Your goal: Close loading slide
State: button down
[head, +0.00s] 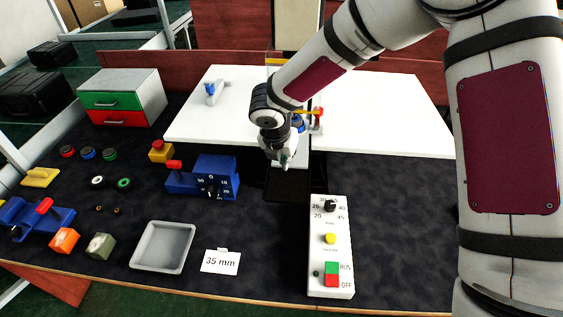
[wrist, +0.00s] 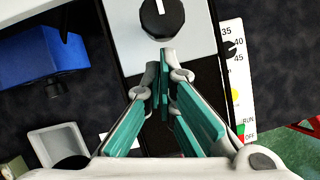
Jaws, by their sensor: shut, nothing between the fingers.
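I take the loading slide to be the light grey plate (wrist: 190,45) with a round black knob (wrist: 161,22) bearing a white line, in the wrist view. It sits over a dark track (wrist: 112,40). In the head view the plate (head: 292,161) shows only partly at the front of the white table, behind my gripper. The dark track (head: 288,188) runs from it toward the front. My gripper (head: 285,164) points down over the plate's front end. In the wrist view its green-padded fingers (wrist: 167,78) are shut and empty, just short of the knob. I cannot tell whether they touch anything.
A white control panel (head: 330,270) with knob and buttons stands right of the track. A blue dial box (head: 213,177) stands left of it. A grey tray (head: 163,247) and a "35 mm" card (head: 221,261) lie in front. The dark mat at right is clear.

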jog(key=w+b, duration=0.1)
jog(key=w, duration=0.1)
jog(key=w+b, duration=0.2)
jog(key=shift+w+f, duration=0.2)
jog(key=shift+w, duration=0.15)
jog(key=shift+w+d+r, duration=0.1)
jog(key=shift+w+r, duration=0.1)
